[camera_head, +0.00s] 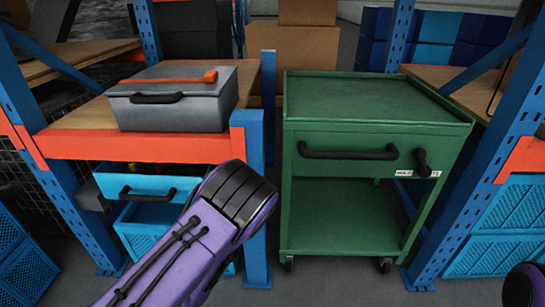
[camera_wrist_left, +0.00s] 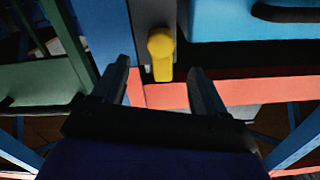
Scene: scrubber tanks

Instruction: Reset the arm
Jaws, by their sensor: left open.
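My left arm (camera_head: 185,250) is purple with a black joint, and it reaches up from the bottom of the head view in front of the shelf and beside the green cart. Its gripper is hidden in the head view. In the left wrist view my left gripper (camera_wrist_left: 160,85) shows two dark fingers spread apart with nothing between them. Beyond the fingertips are a yellow knob (camera_wrist_left: 161,46) on a grey plate and an orange-red beam. A small purple and black part of my right arm (camera_head: 525,287) shows at the bottom right corner; the right gripper is not in view.
A blue drawer (camera_head: 143,183) is below. A green cart (camera_head: 375,105) with an empty top is to the right. Blue rack posts (camera_head: 460,205) stand at both sides.

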